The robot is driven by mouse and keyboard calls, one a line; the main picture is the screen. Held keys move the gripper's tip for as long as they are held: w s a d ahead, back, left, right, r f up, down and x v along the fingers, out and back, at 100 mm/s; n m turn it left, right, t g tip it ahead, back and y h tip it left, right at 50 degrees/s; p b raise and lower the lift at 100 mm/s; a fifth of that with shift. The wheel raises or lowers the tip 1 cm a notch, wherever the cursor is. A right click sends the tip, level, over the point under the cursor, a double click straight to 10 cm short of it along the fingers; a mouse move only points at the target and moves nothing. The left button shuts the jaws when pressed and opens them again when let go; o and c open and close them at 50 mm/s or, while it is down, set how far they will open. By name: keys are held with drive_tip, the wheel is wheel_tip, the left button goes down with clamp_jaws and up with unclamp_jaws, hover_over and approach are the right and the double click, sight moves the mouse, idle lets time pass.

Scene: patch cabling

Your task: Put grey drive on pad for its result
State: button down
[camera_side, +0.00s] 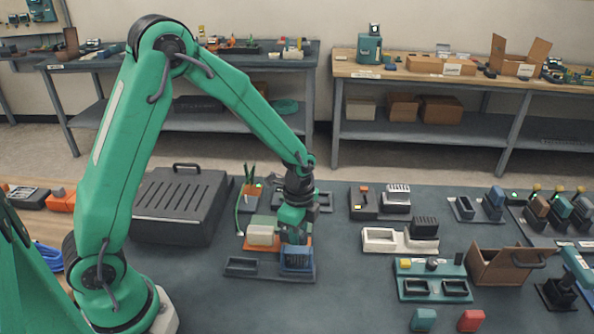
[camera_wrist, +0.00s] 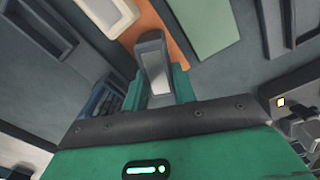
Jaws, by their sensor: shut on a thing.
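A grey drive (camera_wrist: 154,68) with a pale face stands between the green fingers of my gripper (camera_wrist: 155,88) in the wrist view. My gripper is shut on it. In the side view my gripper (camera_side: 292,222) is low over the bench, at the right of an orange base (camera_side: 276,243) that carries a cream block (camera_side: 262,233). The drive is hard to make out there, hidden by the fingers. The wrist view shows the orange strip (camera_wrist: 165,32) and a pale green flat panel (camera_wrist: 199,24) beyond the drive. I cannot tell which surface is the pad.
A blue slotted block (camera_side: 297,257) stands just in front of my gripper, beside an empty grey slot (camera_side: 241,263). A dark ribbed case (camera_side: 180,205) is at the left. A brown open box (camera_side: 505,266) and a teal holder (camera_side: 432,284) stand at the right.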

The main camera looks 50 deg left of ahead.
drive_tip(key=shift+f, duration=0.2)
drive_tip(key=c, duration=1.1)
unclamp_jaws()
wheel_tip(320, 180, up, 12)
drive_tip(key=shift+r, duration=0.15)
